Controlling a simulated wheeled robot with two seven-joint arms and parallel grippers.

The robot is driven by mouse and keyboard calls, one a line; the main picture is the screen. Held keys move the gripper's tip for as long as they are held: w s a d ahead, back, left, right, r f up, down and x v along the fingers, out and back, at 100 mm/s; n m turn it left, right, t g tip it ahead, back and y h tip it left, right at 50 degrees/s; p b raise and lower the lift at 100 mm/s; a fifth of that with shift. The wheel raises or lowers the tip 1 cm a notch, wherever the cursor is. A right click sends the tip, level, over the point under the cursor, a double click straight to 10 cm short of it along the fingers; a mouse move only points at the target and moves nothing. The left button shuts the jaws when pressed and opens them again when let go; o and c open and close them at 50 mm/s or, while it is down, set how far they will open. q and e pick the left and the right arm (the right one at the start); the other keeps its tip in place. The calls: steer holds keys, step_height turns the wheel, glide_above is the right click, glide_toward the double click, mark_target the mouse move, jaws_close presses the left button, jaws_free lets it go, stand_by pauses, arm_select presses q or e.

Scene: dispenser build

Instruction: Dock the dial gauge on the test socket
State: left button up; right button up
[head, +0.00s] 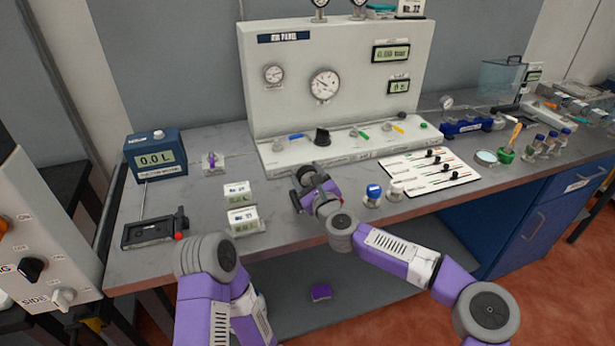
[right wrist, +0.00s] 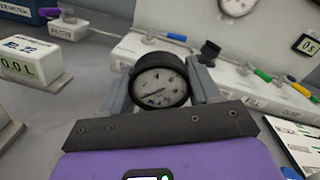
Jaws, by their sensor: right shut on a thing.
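The dial gauge (right wrist: 160,86) has a round white face and a black rim. In the right wrist view it sits between the two grey fingers of my right gripper (right wrist: 160,92), which is shut on it. In the head view my right gripper (head: 305,182) is above the front of the bench, just before the panel's ledge, and the gauge shows only as a small dark shape. A black upright fitting (head: 322,137) stands on the ledge beyond it, also seen in the right wrist view (right wrist: 210,50). I cannot tell whether it is the test socket. My left gripper is out of view.
The air panel (head: 335,55) stands behind, with coloured valve levers along its ledge. White readout boxes (head: 243,220) stand left of my right gripper. Blue- and white-capped jars (head: 374,195) and a white slider board (head: 430,168) are to its right.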

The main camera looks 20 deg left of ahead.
steer(key=shift+f+b, duration=0.4)
steer(key=shift+f, duration=0.1)
steer(key=o, duration=0.9)
steer(key=shift+b+v, duration=0.55)
steer(key=shift+v, duration=5)
